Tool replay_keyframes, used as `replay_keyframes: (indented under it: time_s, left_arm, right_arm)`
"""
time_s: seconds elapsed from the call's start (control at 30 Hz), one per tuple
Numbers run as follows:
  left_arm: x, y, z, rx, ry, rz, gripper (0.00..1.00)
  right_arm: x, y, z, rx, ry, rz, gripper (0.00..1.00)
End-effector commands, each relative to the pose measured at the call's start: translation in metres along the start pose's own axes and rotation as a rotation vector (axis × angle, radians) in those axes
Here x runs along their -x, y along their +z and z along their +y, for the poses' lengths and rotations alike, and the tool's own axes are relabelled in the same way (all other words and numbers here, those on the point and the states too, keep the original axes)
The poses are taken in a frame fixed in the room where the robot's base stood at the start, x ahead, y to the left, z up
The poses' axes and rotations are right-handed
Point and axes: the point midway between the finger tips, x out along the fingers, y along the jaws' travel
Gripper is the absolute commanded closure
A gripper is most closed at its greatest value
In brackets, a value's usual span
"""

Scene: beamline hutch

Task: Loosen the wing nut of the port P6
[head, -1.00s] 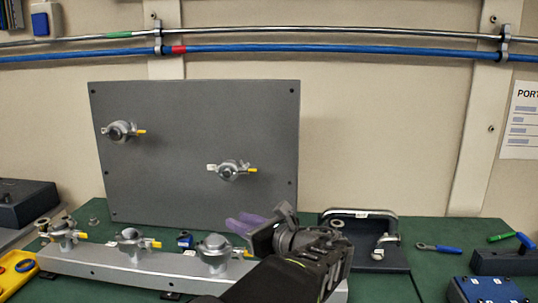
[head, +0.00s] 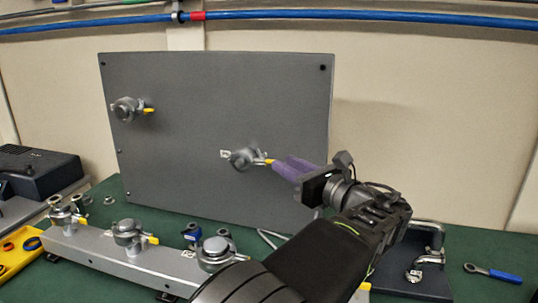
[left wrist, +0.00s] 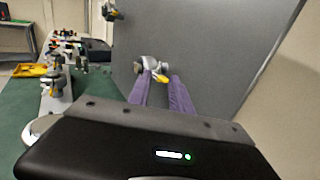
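On the upright grey panel (head: 215,90) sit two clamped ports, one at upper left (head: 127,109) and one at lower right (head: 243,159). The small label (head: 224,154) beside the lower right one is too small to read. This port's clamp has a yellow wing nut (head: 265,161) on its right side. My left gripper (head: 282,165) has purple fingers pointing at that nut from the right. In the left wrist view the fingers (left wrist: 160,84) are apart, with the yellow nut (left wrist: 161,78) in line with the gap at their tips. Contact cannot be told. My right gripper is not in view.
A grey rail (head: 95,250) with several clamped ports stands on the green bench in front of the panel. A yellow tray (head: 15,262) lies at left. A dark holder with a metal handle (head: 428,230) and a blue-handled wrench (head: 495,272) lie at right.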

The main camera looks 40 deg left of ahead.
Motion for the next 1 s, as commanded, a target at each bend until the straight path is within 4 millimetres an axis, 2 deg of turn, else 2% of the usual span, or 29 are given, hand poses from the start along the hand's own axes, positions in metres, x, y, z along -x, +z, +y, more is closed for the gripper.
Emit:
replay_keyframes:
  time_s: [0.17,0.5,0.63,0.87,1.0]
  left_arm:
    - [-0.018,0.000,0.001,0.000,0.004,0.000,0.75]
    - [-0.067,0.000,0.001,-0.001,0.001,0.000,0.75]
    - [-0.075,0.000,0.000,-0.001,-0.001,0.000,0.75]
    - [-0.076,0.000,0.000,0.000,-0.002,0.000,0.75]
    - [-0.075,0.000,0.000,0.000,-0.002,0.000,0.84]
  right_arm:
    - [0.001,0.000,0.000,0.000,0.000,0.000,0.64]
    - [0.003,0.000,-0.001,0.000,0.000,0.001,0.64]
    - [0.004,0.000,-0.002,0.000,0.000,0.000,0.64]
    - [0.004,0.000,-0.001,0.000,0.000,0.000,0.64]
    - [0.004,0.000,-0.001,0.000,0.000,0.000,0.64]
